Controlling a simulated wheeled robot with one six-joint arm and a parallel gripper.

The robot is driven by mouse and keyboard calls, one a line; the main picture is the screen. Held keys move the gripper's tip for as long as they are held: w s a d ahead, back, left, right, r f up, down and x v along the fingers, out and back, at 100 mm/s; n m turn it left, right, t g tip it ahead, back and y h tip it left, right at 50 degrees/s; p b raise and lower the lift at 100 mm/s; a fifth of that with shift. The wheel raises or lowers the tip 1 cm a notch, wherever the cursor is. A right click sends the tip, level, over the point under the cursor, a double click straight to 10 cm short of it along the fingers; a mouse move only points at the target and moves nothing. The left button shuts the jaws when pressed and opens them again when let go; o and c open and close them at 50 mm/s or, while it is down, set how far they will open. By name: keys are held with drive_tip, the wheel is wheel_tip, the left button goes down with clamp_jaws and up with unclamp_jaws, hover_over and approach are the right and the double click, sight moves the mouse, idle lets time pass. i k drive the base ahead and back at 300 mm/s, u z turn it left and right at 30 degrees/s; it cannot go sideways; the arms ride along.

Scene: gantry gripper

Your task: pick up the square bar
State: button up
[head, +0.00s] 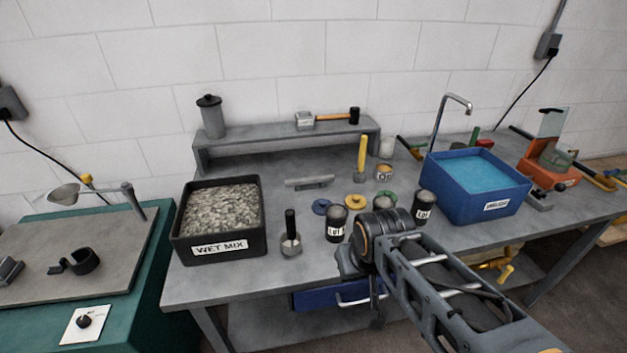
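A short grey metal bar (310,182) lies on the workbench behind the coloured rings, right of the black tub. It looks like the square bar, though its cross-section is too small to make out. My arm reaches in from the lower right. My gripper (376,314) hangs at the bench's front edge, in front of the bar and to its right, well apart from it. The fingers are small and dark, partly hidden by my wrist, so their opening cannot be made out.
The black WET MIX tub (182,222) stands at left and a blue water basin (459,199) at right. A dark-handled tool (290,232), a labelled black cup (336,224) and a yellow upright cylinder (362,153) stand around the bar. A raised shelf (270,141) is behind it.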

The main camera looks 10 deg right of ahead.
sight(312, 179)
drive_tip(key=u, duration=2.25)
drive_tip(key=k, duration=1)
drive_tip(key=z, duration=1.5)
drive_tip(key=i, duration=1)
